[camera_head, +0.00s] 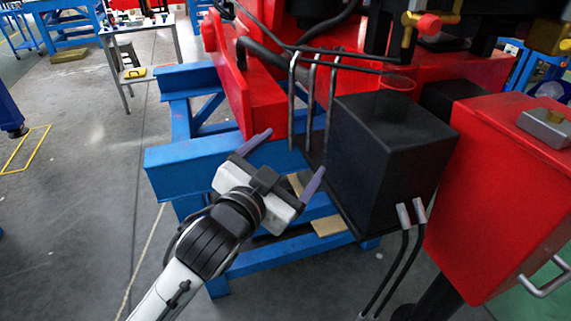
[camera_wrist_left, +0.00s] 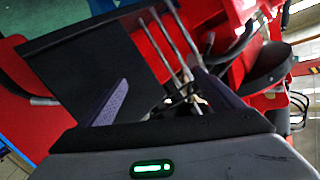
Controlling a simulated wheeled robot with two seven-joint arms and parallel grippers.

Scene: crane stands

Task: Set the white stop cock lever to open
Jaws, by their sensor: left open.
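I cannot make out the white stop cock lever for certain in either view. My left gripper (camera_head: 287,161) is open and empty, in front of the blue stand and to the left of the black box tank (camera_head: 375,165). In the left wrist view the gripper's two purple fingers (camera_wrist_left: 160,76) are spread apart, with thin metal pipes (camera_wrist_left: 170,45) beyond and between them. Small pale and metal parts (camera_wrist_left: 197,104) show low by the right finger, too dark to identify. My right gripper is not in view.
The blue frame (camera_head: 170,157) and red crane body (camera_head: 265,105) stand close around the gripper. Black hoses (camera_head: 397,265) hang from the tank front. A red box (camera_head: 490,200) stands at right. Floor at left is open.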

